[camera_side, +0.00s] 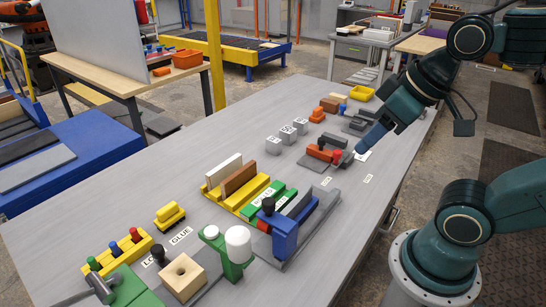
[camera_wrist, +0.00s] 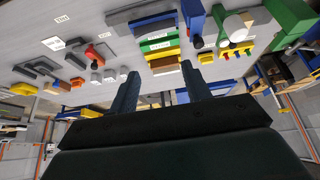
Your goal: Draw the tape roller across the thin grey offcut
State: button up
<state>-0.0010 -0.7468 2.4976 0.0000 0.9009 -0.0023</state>
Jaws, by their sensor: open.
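My gripper (camera_side: 363,146) hangs over the right part of the grey table, open. In the wrist view its two dark blue fingers (camera_wrist: 158,88) stand wide apart with nothing between them. The red part also shows in the wrist view (camera_wrist: 94,55). I cannot tell for certain which piece is the tape roller or the thin grey offcut. A white flat piece (camera_side: 362,155) lies near the gripper.
Several light grey blocks (camera_side: 287,134) stand left of the orange-red piece. Yellow and green racks (camera_side: 240,187), a blue fixture (camera_side: 284,230) and a green stand with white knobs (camera_side: 235,255) fill the near table. Bare table lies between.

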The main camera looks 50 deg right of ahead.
jog(key=w+a+r+n+g, duration=0.1)
jog(key=w+a+n+g, duration=0.3)
jog(key=w, duration=0.5)
jog(key=n+g, duration=0.2)
jog(key=n, duration=0.3)
send_over(268, 201)
jog(key=shift+f, duration=1.6)
jog(key=shift+f, duration=0.1)
notch_tip(268, 201, down, 14)
jog(key=shift+r, duration=0.2)
grip_shut()
